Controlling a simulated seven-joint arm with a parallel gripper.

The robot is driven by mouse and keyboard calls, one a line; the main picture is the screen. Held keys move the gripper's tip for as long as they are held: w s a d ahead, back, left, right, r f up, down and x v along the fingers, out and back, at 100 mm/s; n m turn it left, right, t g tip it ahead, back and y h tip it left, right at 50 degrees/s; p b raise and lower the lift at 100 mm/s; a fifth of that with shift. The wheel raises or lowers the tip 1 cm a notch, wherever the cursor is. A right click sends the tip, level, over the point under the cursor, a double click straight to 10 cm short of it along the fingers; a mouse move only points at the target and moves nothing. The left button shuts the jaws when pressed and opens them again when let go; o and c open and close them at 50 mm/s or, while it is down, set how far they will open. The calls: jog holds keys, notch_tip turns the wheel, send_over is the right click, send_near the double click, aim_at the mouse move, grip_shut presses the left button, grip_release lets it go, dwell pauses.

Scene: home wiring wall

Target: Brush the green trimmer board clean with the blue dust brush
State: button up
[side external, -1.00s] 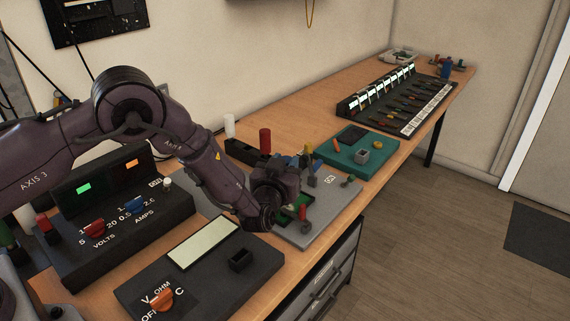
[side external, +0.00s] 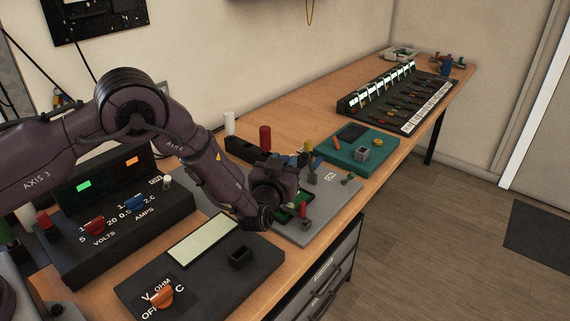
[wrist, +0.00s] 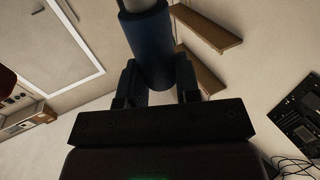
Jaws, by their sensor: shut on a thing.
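My gripper (wrist: 157,88) is shut on the blue dust brush (wrist: 150,45), seen in the wrist view as a blue cylinder with a pale grey end. The brush's bristles cannot be made out. In the side view my gripper is over the grey work mat (side external: 318,225), and its fingers are largely hidden by my wrist. The green trimmer board (side external: 285,213) lies on that mat, just beside and below my wrist and partly hidden by it. I cannot tell whether the brush touches the board.
A meter with a pale screen (side external: 203,240) lies in front. A power supply (side external: 120,225) stands at left. A red cylinder (side external: 265,139) stands behind my wrist. A teal mat (side external: 350,160) and a black rack (side external: 400,105) lie farther along the bench.

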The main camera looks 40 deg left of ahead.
jog(key=shift+a, duration=0.25)
jog(key=shift+d, duration=0.25)
jog(key=shift+d+f, duration=0.15)
jog(key=shift+d, duration=0.55)
jog(key=shift+a, duration=0.1)
jog(key=shift+a, duration=0.8)
jog(key=shift+d, duration=0.1)
